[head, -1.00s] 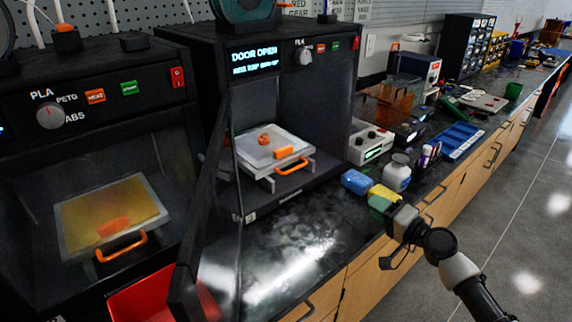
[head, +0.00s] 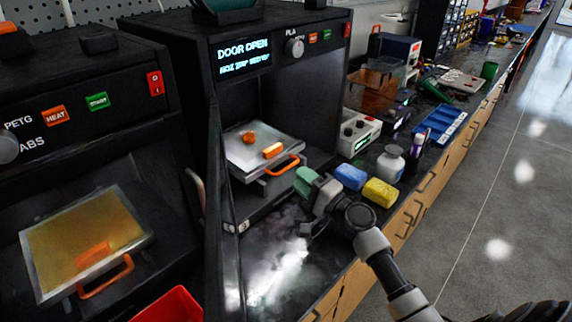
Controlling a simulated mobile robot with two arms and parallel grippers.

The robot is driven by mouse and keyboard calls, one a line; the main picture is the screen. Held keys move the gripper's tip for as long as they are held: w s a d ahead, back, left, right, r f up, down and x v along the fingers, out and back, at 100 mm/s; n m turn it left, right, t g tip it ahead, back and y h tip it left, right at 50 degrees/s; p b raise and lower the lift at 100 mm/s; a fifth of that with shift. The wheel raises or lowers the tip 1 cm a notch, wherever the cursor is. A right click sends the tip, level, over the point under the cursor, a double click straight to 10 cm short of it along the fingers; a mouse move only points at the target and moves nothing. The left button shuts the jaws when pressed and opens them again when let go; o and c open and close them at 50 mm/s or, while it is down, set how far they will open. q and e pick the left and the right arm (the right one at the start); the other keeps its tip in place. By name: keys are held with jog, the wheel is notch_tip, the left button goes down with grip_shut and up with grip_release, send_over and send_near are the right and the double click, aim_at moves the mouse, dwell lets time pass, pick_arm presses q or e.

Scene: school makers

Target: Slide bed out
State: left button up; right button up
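The print bed (head: 240,160) is a pale plate inside the open-door printer (head: 196,75), whose display reads DOOR OPEN. An orange handle (head: 286,168) is on its front edge. Two small orange pieces, one rounded (head: 249,137) and one blocky (head: 272,151), lie on the bed. My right gripper (head: 306,181) has green tips just in front of and to the right of the handle; whether they touch it I cannot tell. The gap between its fingers is not clear. My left gripper is not in view.
The open printer door (head: 213,215) stands left of the bed. A second printer (head: 80,60) with its own bed (head: 38,240) is at left. A blue sponge (head: 351,177), a yellow sponge (head: 380,193) and a white bottle (head: 390,164) stand right of my gripper. A red bin (head: 170,306) is below.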

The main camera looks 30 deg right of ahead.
aim_at(287, 168)
jog(key=x, duration=0.5)
jog(key=shift+w+a, duration=0.15)
jog(key=shift+w, duration=0.25)
grip_shut()
